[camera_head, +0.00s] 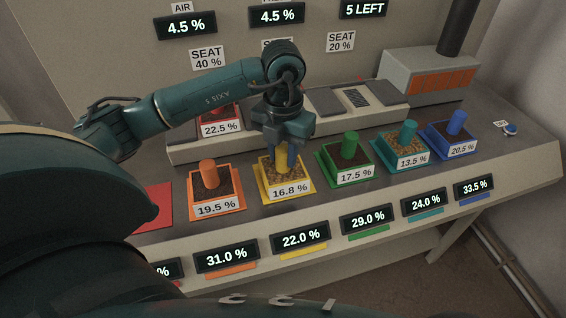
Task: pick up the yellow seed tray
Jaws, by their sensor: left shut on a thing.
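The yellow seed tray (291,194) sits on the bench in the row of coloured trays, with a label reading 16.8 % on its front. It holds brown seeds and has an upright yellow handle (282,160) in its middle. My left gripper (283,152) points down over the tray, shut on the yellow handle, with its fingers on either side. The tray appears to rest on its yellow mat; I cannot see a gap under it. My right gripper is not in view.
An orange tray (215,204) stands close on the left and a green tray (350,177) close on the right. Teal (412,160) and blue trays (464,148) stand further right. A red tray (221,130) sits on the raised unit behind. An empty red mat (157,207) lies left.

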